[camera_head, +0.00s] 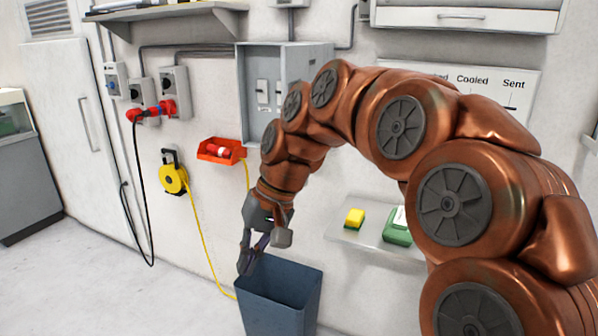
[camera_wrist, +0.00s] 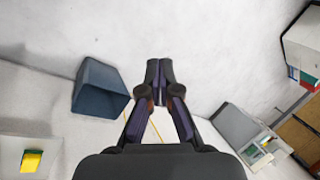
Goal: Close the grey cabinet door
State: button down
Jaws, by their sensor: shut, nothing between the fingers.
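The grey cabinet (camera_head: 258,65) is mounted on the wall, up and left of the middle in the head view. White switch-like parts show on its left-hand face, and a lighter grey panel stands to their right. My arm covers its lower right part, so I cannot tell where the door's edge is or how far open it stands. My gripper (camera_head: 248,258) hangs well below the cabinet, apart from it, above the blue-grey bin. In the wrist view my gripper (camera_wrist: 160,68) has its fingers together with nothing between them. The cabinet is not clearly recognisable in the wrist view.
The open blue-grey bin (camera_head: 279,298) stands on the floor below my gripper. A red wall holder (camera_head: 221,150), a yellow cable reel (camera_head: 174,179) and red plugs (camera_head: 150,113) are at left. A wall shelf (camera_head: 372,243) carries a yellow sponge (camera_head: 355,218).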

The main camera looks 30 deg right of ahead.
jog(key=w+d+r+m+t, duration=0.2)
jog(key=w+d+r, duration=0.15)
jog(key=d, duration=0.65)
jog(key=w+d+r+m+t+y, duration=0.1)
jog(key=w+d+r+m+t, duration=0.2)
jog(key=d, duration=0.7)
jog(key=w+d+r+m+t, duration=0.15)
jog(key=d+r, duration=0.25)
jog(key=d, duration=0.6)
jog(key=w+a+r+p+x, duration=0.1)
jog(key=p+x, duration=0.4)
jog(key=x, duration=0.8)
jog(key=shift+w+a+r, duration=0.3)
jog(key=shift+a+r, duration=0.05)
jog(key=shift+r, duration=0.2)
jog(key=shift+a+m, duration=0.1)
jog(key=shift+m, duration=0.15)
